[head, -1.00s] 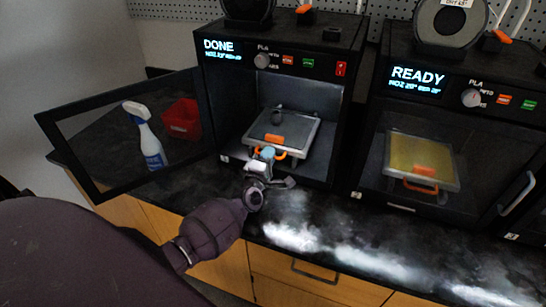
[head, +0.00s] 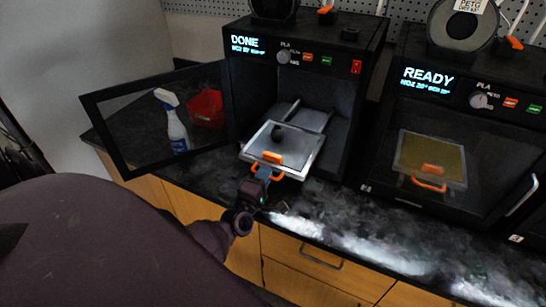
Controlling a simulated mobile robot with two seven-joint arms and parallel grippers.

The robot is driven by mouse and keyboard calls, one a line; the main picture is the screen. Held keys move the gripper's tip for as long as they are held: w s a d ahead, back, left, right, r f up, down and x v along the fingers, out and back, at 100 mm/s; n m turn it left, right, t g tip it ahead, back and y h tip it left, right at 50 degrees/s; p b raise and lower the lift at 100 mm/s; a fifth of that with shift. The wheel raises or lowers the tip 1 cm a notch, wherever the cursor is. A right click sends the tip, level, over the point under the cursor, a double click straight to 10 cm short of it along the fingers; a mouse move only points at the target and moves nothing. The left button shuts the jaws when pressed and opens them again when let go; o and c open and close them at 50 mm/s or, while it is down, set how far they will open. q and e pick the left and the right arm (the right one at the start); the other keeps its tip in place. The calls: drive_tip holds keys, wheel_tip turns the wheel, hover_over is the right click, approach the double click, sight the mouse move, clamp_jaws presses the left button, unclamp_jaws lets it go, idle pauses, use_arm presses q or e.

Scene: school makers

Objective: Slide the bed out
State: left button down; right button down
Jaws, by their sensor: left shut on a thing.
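The bed (head: 302,150) is a grey plate with an orange handle (head: 266,170) at its front. It sticks out of the front of the left printer (head: 343,110), whose screen reads DONE. Rails show behind the bed inside the printer. My left gripper (head: 263,177) is shut on the orange handle at the front of the bed; its fingertips are partly hidden. My right gripper is not in view.
The left printer's door (head: 108,118) stands open to the left. Through it show a spray bottle (head: 176,128) and a red bin (head: 207,108). The right printer (head: 450,103) reads READY, with its door shut over a yellowish bed (head: 415,150). The black counter (head: 350,222) in front is clear.

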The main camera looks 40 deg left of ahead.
use_arm(q)
drive_tip(key=v, duration=0.3)
drive_tip(key=r+p+v, duration=0.1)
drive_tip(key=v, duration=0.1)
drive_tip(key=shift+s+d, duration=0.1)
drive_tip(key=shift+s, duration=0.3)
drive_tip(key=shift+s+d+f, duration=0.1)
drive_tip(key=shift+s+f, duration=0.05)
drive_tip(key=shift+s, duration=0.35)
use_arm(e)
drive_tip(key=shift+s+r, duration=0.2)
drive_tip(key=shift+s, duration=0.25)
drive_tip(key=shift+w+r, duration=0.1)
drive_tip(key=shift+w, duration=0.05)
use_arm(q)
drive_tip(key=c, duration=1.5)
unclamp_jaws()
drive_tip(key=shift+s, duration=0.1)
drive_tip(key=shift+o, duration=1.4)
drive_tip(key=shift+s, duration=0.15)
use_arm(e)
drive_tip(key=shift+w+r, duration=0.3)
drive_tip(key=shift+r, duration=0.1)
